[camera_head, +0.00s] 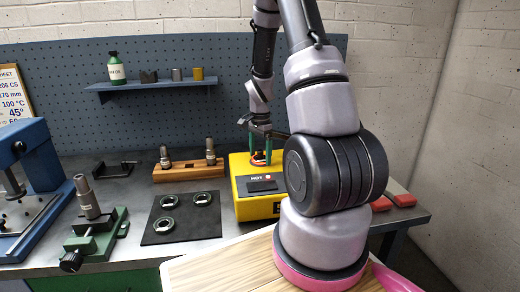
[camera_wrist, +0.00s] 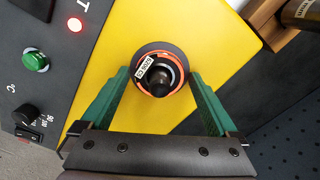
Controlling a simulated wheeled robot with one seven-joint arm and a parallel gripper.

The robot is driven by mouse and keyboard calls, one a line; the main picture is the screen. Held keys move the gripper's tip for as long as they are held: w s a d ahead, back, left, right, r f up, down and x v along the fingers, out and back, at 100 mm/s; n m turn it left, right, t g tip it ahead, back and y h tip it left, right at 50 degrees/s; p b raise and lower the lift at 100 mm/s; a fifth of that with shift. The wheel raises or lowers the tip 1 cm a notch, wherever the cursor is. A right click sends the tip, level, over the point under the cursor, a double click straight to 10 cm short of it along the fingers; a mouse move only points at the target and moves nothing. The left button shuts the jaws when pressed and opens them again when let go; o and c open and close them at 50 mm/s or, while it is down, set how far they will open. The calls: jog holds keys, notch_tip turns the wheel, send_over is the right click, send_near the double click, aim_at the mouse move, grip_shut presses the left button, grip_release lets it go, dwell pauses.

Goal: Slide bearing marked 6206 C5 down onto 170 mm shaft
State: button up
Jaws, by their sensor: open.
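A bearing with an orange ring and a small white label (camera_wrist: 147,65) sits around the dark cone of the yellow heater (camera_head: 258,208). The label appears to read 6206 C5, upside down. My gripper (camera_wrist: 159,76) is open, its green fingers on either side of the bearing; contact cannot be told. In the head view the gripper (camera_head: 260,152) points down over the heater, and the bearing is partly hidden. A grey shaft (camera_head: 87,197) stands upright in a green vise (camera_head: 98,237) at the left. Two more shafts (camera_head: 164,157) (camera_head: 210,151) stand in a wooden rack. No shaft length is readable.
A black mat (camera_head: 180,235) with three bearings lies between vise and heater. A blue press (camera_head: 40,165) stands far left. Red blocks (camera_head: 404,200) lie at right. A shelf (camera_head: 150,86) hangs behind. A red light (camera_wrist: 75,24) glows on the heater's panel.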

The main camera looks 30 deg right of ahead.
jog(key=c, duration=1.1)
jog(key=shift+r, duration=2.95)
